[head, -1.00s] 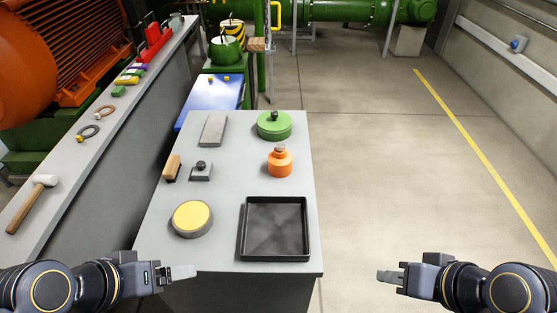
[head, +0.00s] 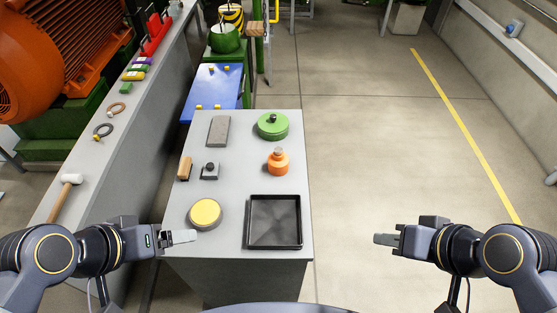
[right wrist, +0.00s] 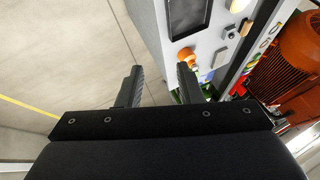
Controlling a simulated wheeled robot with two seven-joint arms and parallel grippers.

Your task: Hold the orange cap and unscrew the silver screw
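The orange cap (head: 278,166) stands upright on the grey table, right of its middle. The silver screw (head: 278,151) sits on top of it as a small greyish piece. The orange cap also shows in the right wrist view (right wrist: 186,56), beyond the fingers. My right gripper (head: 385,240) is off the table's right side, apart from everything; its two fingers stand apart and empty in the right wrist view (right wrist: 158,85). My left gripper (head: 184,237) is at the table's front left edge, near the yellow-topped disc; its finger gap does not show.
On the table (head: 236,190) are a black tray (head: 275,244), a yellow-topped disc (head: 205,212), a green round lid (head: 272,126), a grey block (head: 218,130), a wooden-handled brush (head: 185,168) and a black-knobbed piece (head: 210,171). The floor to the right is clear.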

